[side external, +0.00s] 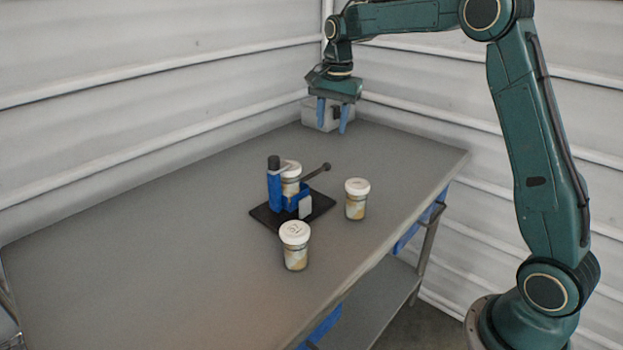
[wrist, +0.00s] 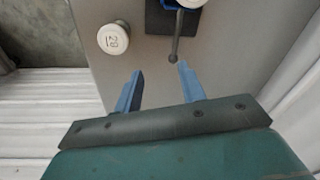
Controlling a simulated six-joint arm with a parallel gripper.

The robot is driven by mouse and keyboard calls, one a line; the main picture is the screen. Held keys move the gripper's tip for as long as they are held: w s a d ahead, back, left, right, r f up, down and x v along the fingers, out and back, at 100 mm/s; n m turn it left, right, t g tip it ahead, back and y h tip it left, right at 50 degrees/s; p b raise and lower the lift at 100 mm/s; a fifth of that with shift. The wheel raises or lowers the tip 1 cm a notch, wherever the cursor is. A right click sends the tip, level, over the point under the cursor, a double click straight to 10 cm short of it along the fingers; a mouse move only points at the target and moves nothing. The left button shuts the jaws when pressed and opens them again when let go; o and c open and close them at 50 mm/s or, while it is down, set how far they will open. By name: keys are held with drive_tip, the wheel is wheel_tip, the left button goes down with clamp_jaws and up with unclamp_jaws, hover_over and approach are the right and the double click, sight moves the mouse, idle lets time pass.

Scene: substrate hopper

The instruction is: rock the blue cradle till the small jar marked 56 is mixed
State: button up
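The blue cradle (side external: 274,190) stands on a black base plate (side external: 266,216) mid-table. A white-lidded jar (side external: 291,170) sits in it; its mark is not readable. A dark lever (side external: 316,172) with a round knob reaches out from the cradle toward the right. In the wrist view the lever (wrist: 177,38) points toward my fingers, and the lid of the jar in the cradle is cut off at the top. My gripper (side external: 332,129) is open and empty, above the table's far end, apart from the lever. Its fingers also show in the wrist view (wrist: 160,68).
A white-lidded jar (side external: 356,199) stands right of the cradle; in the wrist view its lid (wrist: 114,39) seems to read 28. Another jar (side external: 295,246) stands in front of the cradle, its mark unreadable. A grey box (side external: 312,113) is behind my gripper. The table's left half is clear.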

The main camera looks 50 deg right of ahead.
sight(326, 166)
drive_tip(key=w+d+f+m, duration=0.1)
drive_tip(key=f, duration=0.1)
drive_tip(key=w+d+f+m, duration=0.1)
drive_tip(key=w+d+f, duration=0.1)
drive_tip(key=f, duration=0.1)
drive_tip(key=w+d+f+m+g, duration=0.1)
drive_tip(key=w+d+f, duration=0.1)
drive_tip(key=shift+f+m, duration=0.2)
drive_tip(key=shift+m, duration=0.1)
drive_tip(key=shift+a, duration=0.1)
drive_tip(key=shift+f, duration=0.2)
drive_tip(key=shift+f, duration=4.3)
drive_tip(key=shift+c, duration=0.4)
drive_tip(key=c, duration=0.5)
